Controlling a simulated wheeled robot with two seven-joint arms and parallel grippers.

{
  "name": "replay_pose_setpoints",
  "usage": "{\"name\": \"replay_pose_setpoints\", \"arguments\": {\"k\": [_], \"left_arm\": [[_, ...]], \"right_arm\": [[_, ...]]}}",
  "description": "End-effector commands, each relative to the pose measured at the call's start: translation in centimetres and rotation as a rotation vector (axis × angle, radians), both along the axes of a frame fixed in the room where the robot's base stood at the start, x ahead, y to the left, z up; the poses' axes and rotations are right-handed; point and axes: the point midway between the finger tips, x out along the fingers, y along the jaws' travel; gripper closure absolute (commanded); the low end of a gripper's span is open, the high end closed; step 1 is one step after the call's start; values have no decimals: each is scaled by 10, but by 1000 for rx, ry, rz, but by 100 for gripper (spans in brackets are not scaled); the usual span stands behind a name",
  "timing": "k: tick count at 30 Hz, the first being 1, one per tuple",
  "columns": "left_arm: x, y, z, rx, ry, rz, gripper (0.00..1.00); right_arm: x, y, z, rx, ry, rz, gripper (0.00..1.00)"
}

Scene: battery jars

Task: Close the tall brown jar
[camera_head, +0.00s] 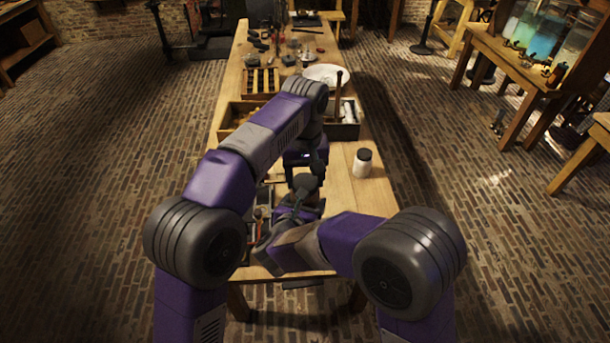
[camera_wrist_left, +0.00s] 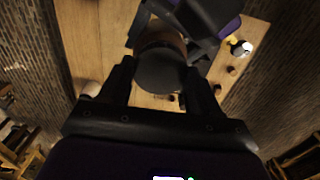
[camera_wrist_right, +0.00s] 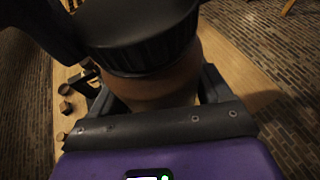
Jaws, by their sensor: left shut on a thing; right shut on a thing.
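The tall brown jar (camera_wrist_right: 160,88) stands between the fingers of my right gripper (camera_wrist_right: 158,95), which is shut on its body. Its black ribbed lid (camera_wrist_right: 140,40) is over the jar's mouth; I cannot tell how tightly it sits. In the left wrist view the lid (camera_wrist_left: 160,70) lies between the fingertips of my left gripper (camera_wrist_left: 160,78), which is shut on it. In the head view the left gripper (camera_head: 305,165) comes down from above at the lid (camera_head: 305,183). My arms hide most of the jar there.
A white jar with a black lid (camera_head: 362,163) stands on the table (camera_head: 375,200) to the right. A wooden tray (camera_head: 345,131) lies behind my left arm, with a white bowl (camera_head: 327,74) beyond. Small items and dark trays lie left of the grippers.

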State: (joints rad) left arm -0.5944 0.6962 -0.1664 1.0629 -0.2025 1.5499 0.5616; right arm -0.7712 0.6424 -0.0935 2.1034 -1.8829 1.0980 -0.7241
Motion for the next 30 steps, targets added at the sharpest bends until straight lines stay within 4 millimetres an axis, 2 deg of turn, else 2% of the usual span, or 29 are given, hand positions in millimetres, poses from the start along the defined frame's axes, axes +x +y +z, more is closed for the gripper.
{"name": "replay_pose_setpoints", "arguments": {"k": [9,15,17,21,22,26,30], "left_arm": [[0,1,-1,-3,-2,-640,74],[0,0,-1,-6,-3,-1008,74],[0,0,-1,-5,-4,-1070,74],[0,0,-1,-4,-4,-1060,74],[0,0,-1,-4,-4,-1060,33],[0,0,-1,-4,-4,-1059,13],[0,0,-1,-4,-3,-1058,12]], "right_arm": [[0,0,1,0,-3,1,100],[0,0,1,0,-3,1,100],[0,0,1,0,-3,1,100],[0,0,1,1,-2,1,100],[0,0,1,1,-2,1,100],[0,0,1,0,-2,0,100],[0,0,1,0,-2,0,100]]}}
